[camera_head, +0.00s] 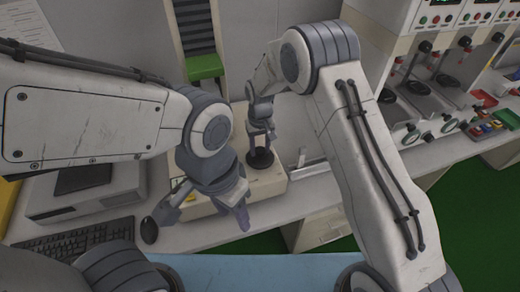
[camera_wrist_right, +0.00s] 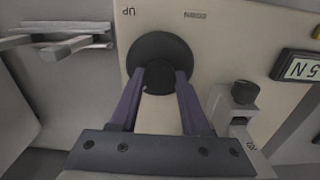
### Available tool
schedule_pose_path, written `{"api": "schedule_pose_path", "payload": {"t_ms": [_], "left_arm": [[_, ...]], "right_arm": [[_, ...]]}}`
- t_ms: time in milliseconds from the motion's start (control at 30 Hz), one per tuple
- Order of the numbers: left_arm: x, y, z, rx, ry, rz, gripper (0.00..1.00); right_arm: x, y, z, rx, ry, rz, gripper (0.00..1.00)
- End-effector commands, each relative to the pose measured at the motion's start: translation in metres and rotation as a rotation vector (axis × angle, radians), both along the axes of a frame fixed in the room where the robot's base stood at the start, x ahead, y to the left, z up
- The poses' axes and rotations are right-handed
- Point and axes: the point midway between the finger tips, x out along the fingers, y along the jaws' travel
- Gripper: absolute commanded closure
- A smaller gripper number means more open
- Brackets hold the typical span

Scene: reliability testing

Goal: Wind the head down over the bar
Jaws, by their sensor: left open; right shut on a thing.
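A round black handwheel (camera_wrist_right: 160,62) sits on the pale top of a bench machine, with "UP" lettered beside it. It also shows in the head view (camera_head: 260,159). My right gripper (camera_wrist_right: 162,78) is shut on the handwheel, its purple fingers on either side. In the head view my right gripper (camera_head: 261,132) reaches down on it from above. My left gripper (camera_head: 205,210) is open and empty, in front of the machine. A pale block with a small black knob (camera_wrist_right: 245,92) stands right of the handwheel in the wrist view; I cannot tell if it is the head. I cannot make out the bar.
A display reading "5 N" (camera_wrist_right: 298,67) is on the machine. A keyboard (camera_head: 70,240) and black mouse (camera_head: 149,230) lie to the left. A green-seated rack (camera_head: 204,66) stands behind. Test stations with black knobs (camera_head: 447,82) line the right bench. My arms cover much of the bench.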

Motion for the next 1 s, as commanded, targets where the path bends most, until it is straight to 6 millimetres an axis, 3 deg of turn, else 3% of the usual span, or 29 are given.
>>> {"api": "schedule_pose_path", "payload": {"t_ms": [1000], "left_arm": [[0.000, 0.000, -0.018, 0.000, 0.000, -0.001, 0.50]], "right_arm": [[0.001, 0.001, 0.001, 0.001, -0.005, 0.964, 1.00]]}}
